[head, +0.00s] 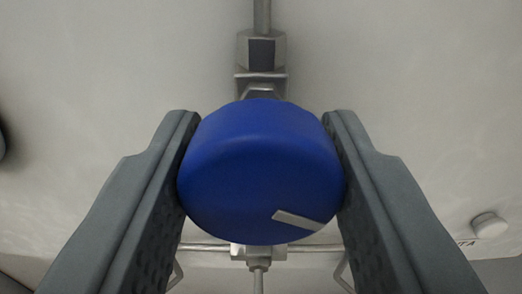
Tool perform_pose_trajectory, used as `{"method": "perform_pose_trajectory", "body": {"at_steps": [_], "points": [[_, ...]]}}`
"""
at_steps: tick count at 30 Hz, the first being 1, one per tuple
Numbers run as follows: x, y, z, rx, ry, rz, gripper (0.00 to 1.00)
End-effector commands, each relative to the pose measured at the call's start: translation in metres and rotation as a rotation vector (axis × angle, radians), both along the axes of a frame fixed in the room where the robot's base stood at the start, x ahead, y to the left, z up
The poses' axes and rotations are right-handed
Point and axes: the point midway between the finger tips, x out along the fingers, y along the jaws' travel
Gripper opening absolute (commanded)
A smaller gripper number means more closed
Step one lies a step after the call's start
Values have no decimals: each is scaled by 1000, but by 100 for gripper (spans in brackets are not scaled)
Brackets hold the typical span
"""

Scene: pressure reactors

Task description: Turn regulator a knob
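The regulator knob (255,165) is a round blue knob in the middle of the head view. A pale marker line on its front face slants at the lower right. My gripper (262,150) has one grey finger on each side of the knob. Both fingers appear to touch its sides, so the gripper looks shut on it. The label naming this regulator is not visible.
A metal fitting (261,50) with a thin vertical pipe stands above the knob on a pale panel (120,60). Another fitting (258,252) and a horizontal tube are below.

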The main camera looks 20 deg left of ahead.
Motion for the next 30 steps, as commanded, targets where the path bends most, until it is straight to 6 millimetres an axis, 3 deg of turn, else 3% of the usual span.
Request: {"method": "perform_pose_trajectory", "body": {"at_steps": [1, 3, 14, 30], "points": [[0, 0, 0, 0, 0, 0, 26], [0, 0, 0, 0, 0, 0, 17], [0, 0, 0, 55, 18, 0, 17], [0, 0, 0, 474, 154, 0, 17]]}}
